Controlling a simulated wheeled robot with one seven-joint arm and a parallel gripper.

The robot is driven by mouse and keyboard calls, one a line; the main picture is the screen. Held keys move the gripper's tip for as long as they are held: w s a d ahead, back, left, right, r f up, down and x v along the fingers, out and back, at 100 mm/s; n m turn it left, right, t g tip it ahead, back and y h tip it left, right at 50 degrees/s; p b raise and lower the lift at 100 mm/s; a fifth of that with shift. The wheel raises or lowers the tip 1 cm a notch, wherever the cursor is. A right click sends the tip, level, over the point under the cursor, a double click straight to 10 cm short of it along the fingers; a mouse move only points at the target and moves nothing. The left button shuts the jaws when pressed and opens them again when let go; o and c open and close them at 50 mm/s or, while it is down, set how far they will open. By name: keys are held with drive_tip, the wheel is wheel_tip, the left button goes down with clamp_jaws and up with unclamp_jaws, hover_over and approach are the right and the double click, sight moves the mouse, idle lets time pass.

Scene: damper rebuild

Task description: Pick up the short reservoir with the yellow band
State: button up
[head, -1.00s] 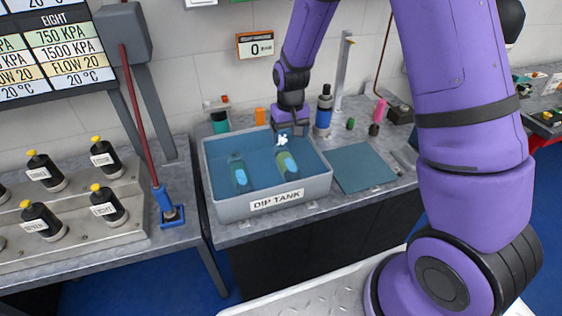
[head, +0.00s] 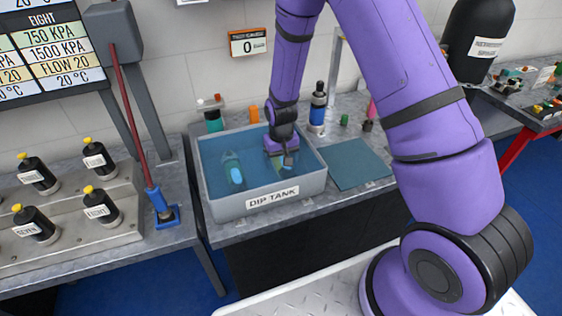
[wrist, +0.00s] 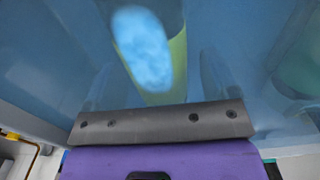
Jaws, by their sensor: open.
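A reservoir (wrist: 147,55) with a yellow-green body and a pale blue patch lies under the liquid in the dip tank (head: 272,200). Its yellow colour matches the task's reservoir; its length is hard to judge. My gripper (head: 281,164) reaches down into the right part of the tank and mostly covers this reservoir in the head view. In the wrist view my fingers are faint under the liquid, open on either side of the reservoir. I cannot tell whether they touch it. A second reservoir (head: 233,170), greenish with a pale blue patch, lies apart in the tank's left part.
The tank walls stand close around my gripper. Behind the tank are a blue-banded bottle (head: 318,108) and an orange item (head: 254,113). A teal mat (head: 355,165) lies bare on the right. A red-handled lever (head: 140,135) stands on the left.

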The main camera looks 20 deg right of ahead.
drive_tip(key=shift+f, duration=0.75)
drive_tip(key=shift+c, duration=0.2)
drive_tip(key=c, duration=1.3)
drive_tip(key=shift+c, duration=0.2)
drive_tip(key=shift+r, duration=0.2)
